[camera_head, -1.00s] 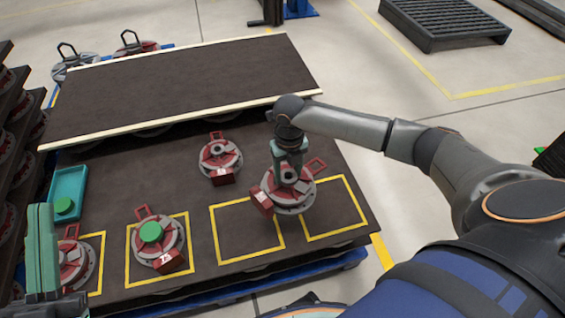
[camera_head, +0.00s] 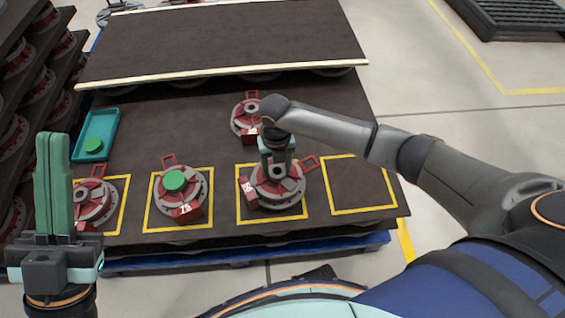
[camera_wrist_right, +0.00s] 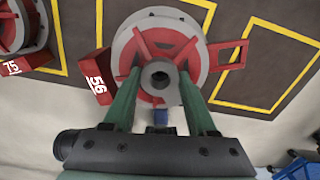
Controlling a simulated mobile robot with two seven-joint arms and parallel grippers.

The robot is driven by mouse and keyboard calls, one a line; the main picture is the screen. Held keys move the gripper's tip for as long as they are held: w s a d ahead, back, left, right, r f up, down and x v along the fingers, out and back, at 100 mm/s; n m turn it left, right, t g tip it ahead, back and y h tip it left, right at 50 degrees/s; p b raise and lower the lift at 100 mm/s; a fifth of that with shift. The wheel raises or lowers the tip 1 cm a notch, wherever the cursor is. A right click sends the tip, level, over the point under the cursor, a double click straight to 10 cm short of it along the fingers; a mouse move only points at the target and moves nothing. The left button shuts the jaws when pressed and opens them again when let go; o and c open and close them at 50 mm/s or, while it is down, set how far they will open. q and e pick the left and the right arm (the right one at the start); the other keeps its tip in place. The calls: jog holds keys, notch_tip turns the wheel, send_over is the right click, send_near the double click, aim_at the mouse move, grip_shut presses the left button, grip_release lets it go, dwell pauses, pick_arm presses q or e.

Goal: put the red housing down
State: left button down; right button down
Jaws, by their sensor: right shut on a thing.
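The red housing (camera_head: 290,192) is a red-and-grey round part with a handle and a number block. My right gripper (camera_head: 277,163) is shut on its central hub from above. The housing appears over the third yellow square (camera_head: 270,218) from the left, its handle pointing up and right past the outline. Whether it touches the table cannot be told. In the right wrist view the housing (camera_wrist_right: 128,62) shows number 56 on its block, with the green fingers (camera_wrist_right: 160,85) on either side of the hub. My left gripper (camera_head: 54,180) points upward, fingers together and empty.
Similar housings stand in the first (camera_head: 97,208) and second (camera_head: 190,196) squares, the second with a green disc. Another housing (camera_head: 243,116) stands behind the held one. The fourth square (camera_head: 360,190) is empty. A teal tray (camera_head: 108,125) and a raised dark board (camera_head: 220,45) lie further back.

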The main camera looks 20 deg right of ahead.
jog(key=f+b, duration=0.2)
jog(key=f, duration=0.1)
jog(key=shift+w+a+f, duration=0.15)
jog(key=shift+a+f, duration=0.15)
jog(key=shift+a, duration=0.1)
jog(key=shift+r, duration=0.1)
jog(key=c, duration=0.7)
grip_release()
jog(key=shift+f, duration=0.35)
jog(key=o, duration=0.5)
jog(key=shift+r, duration=0.1)
